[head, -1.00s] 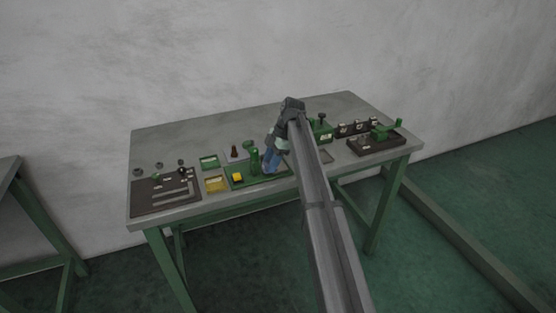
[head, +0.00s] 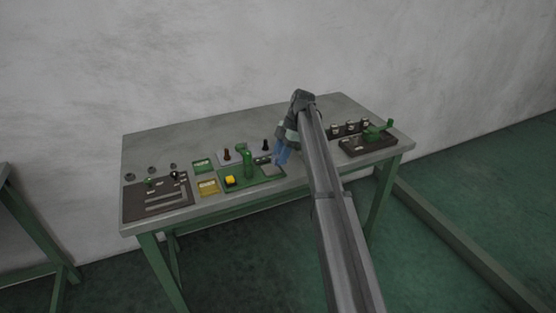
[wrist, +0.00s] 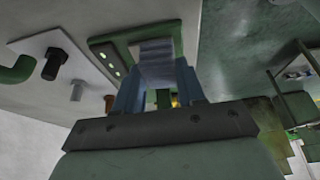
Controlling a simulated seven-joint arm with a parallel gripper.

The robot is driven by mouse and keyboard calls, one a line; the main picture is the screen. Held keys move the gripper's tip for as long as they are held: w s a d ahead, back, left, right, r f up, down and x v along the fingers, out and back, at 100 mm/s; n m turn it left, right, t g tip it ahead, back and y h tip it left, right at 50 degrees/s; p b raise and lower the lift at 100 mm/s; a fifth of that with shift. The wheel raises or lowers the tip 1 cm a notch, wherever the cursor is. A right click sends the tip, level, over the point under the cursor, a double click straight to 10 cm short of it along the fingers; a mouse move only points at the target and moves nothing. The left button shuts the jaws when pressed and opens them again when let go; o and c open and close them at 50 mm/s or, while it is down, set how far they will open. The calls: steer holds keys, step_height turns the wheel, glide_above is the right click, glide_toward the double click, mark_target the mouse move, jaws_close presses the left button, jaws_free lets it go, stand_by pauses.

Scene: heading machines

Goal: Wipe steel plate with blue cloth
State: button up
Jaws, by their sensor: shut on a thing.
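My gripper (head: 281,157) has blue fingers and points down over the right part of the green fixture board. It is shut on a small grey-blue piece, apparently the blue cloth (wrist: 157,74), whose colour and edges are hard to tell in the wrist view. In the head view the cloth cannot be told from the blue fingers. The grey steel plate (head: 271,172) lies on the right end of the green board (head: 240,184), just left of and below the fingertips. I cannot tell whether the cloth touches it.
A green post (head: 248,162) and yellow block (head: 231,181) stand on the same board. Left are a green tray (head: 203,165), a yellow tray (head: 208,188) and a dark board (head: 157,202). A dark fixture with a green handle (head: 374,135) stands right. The table's back (head: 210,135) is clear.

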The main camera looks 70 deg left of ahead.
steer(key=shift+r, duration=2.8)
